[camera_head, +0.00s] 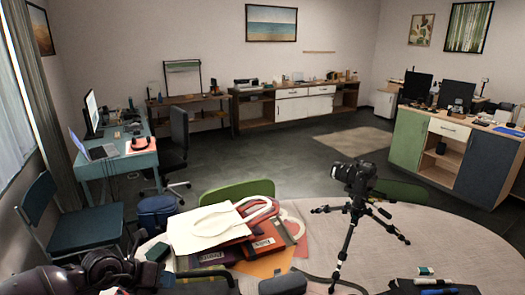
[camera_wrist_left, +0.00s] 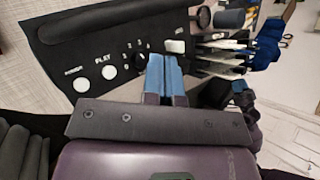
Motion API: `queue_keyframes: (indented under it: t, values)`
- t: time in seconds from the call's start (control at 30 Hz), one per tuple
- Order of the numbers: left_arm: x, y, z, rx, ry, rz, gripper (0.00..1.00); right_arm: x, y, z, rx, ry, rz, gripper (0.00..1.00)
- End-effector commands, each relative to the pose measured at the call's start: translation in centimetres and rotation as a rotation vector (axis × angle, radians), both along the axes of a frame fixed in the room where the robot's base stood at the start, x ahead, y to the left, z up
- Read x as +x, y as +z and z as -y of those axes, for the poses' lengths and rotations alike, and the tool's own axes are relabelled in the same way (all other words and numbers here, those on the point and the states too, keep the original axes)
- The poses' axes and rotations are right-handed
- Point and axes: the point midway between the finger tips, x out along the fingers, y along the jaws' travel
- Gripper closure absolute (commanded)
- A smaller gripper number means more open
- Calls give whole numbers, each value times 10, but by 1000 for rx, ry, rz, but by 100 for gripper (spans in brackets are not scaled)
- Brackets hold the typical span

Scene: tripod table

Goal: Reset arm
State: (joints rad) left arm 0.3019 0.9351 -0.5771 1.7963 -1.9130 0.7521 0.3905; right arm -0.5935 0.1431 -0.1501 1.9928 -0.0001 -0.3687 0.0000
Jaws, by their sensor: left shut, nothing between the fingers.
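My left arm (camera_head: 103,269) reaches in at the bottom left of the head view, low at the left edge of the round table (camera_head: 330,225). In the left wrist view my left gripper (camera_wrist_left: 165,62) has its two blue-faced fingers shut together with nothing between them. The fingertips lie over or close to a dark panel (camera_wrist_left: 105,40) marked "PLAY" with white buttons; whether they touch it I cannot tell. My right gripper is not in view.
A camera on a black tripod (camera_head: 352,205) stands on the table. White bags (camera_head: 205,227) and folders lie piled at its left. A dark case (camera_head: 283,284) lies near the front edge. Bare tabletop shows right of the tripod.

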Motion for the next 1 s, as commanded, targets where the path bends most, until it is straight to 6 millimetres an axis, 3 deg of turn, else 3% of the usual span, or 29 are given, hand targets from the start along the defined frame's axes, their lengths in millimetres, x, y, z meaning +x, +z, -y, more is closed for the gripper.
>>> queue_keyframes:
  t: [0.3,0.53,0.67,0.77,0.87,1.0]
  values:
    - [19,80,50,-573,121,111,100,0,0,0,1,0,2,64]
    - [20,100,53,-1000,378,64,100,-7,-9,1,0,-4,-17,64]
    - [15,91,42,-1215,582,-11,100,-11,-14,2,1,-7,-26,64]
    - [8,72,29,-1363,764,-94,100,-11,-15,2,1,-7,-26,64]
    - [-6,44,17,-1495,963,-199,100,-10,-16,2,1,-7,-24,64]
    - [-40,-9,2,-1659,1269,-388,100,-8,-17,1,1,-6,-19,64]
